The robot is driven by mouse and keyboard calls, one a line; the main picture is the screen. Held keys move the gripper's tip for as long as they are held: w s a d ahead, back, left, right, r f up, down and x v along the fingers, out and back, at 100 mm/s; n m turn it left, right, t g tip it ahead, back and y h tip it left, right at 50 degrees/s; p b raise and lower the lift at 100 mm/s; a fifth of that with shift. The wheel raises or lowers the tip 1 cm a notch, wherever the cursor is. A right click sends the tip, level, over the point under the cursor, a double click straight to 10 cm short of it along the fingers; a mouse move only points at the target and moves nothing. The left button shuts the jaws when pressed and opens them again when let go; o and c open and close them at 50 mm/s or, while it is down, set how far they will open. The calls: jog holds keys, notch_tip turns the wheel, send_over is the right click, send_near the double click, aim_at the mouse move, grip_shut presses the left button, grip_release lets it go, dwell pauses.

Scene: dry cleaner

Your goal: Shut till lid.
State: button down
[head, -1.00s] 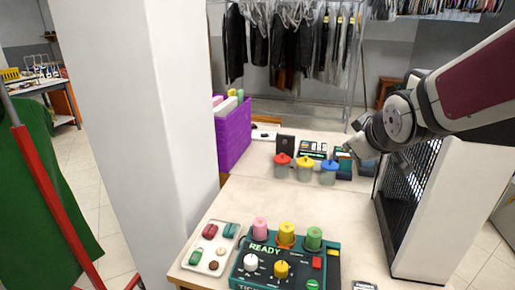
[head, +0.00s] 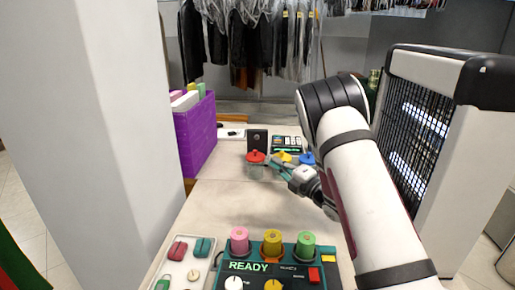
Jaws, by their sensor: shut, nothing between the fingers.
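A small dark device with a lit green display and pale keys (head: 287,141), which looks like the till, stands at the back of the counter. Its lower front is partly hidden by lidded jars and its right side by my arm. I cannot tell its lid's position. My gripper (head: 276,163) is shut and empty, pointing left and away from me among the jars, in front of the device. I cannot tell whether it touches a jar.
A red-lidded jar (head: 256,158), a yellow-lidded jar (head: 283,156) and a blue-lidded jar (head: 307,158) stand close by my gripper. A purple bin (head: 197,138) is left. A black-grilled white unit (head: 460,135) stands right. A teal READY panel (head: 262,280) is in front; mid-counter is clear.

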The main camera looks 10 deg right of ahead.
aim_at(257, 144)
jog(key=shift+n, duration=0.3)
jog(key=x, duration=0.7)
jog(key=d+b+x, duration=0.1)
jog(key=x, duration=0.3)
jog(key=shift+w+a, duration=0.1)
jog(key=shift+w, duration=0.3)
jog(key=shift+w+r, duration=0.15)
jog(key=shift+w, duration=0.65)
jog(key=shift+d+r, duration=0.1)
jog(key=shift+d, duration=0.15)
jog(key=shift+w+r, duration=0.2)
jog(key=shift+w, duration=0.05)
